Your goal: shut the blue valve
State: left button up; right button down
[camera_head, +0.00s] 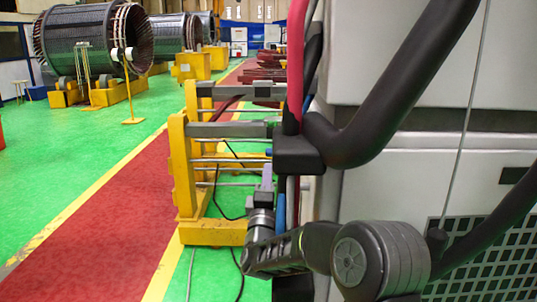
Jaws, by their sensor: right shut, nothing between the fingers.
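A narrow blue part (280,212) stands upright just right of my right gripper, beside the cabinet; I take it for the blue valve, but it is partly hidden and its shape is unclear. My right gripper (266,172) points upward at the end of my arm, which comes in from the lower right. It is shut and empty, close to the blue part in the picture; whether they touch I cannot tell. A smaller blue spot (268,152) shows just above the gripper. My left gripper is not in view.
A large grey cabinet (400,185) fills the right side, with thick black and red hoses in front. A yellow frame with metal bars (182,165) stands left of the gripper. Cables lie on the green floor. The red walkway (90,240) is clear. Large stators (75,45) stand far left.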

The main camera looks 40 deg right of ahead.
aim_at(269, 155)
jog(key=x, duration=0.3)
jog(key=shift+w+d, duration=0.15)
jog(key=shift+w, duration=0.1)
jog(key=r+g+y+p, duration=0.1)
jog(key=p, duration=0.4)
jog(key=w+r+g+y+p, duration=0.1)
jog(key=p, duration=0.3)
jog(key=shift+d+r+p, duration=0.15)
jog(key=shift+d+p, duration=0.2)
jog(key=shift+p, duration=0.05)
jog(key=shift+w, duration=0.1)
jog(key=shift+d+f+g+y, duration=0.1)
jog(key=shift+f+g+y, duration=0.2)
jog(key=shift+f, duration=0.1)
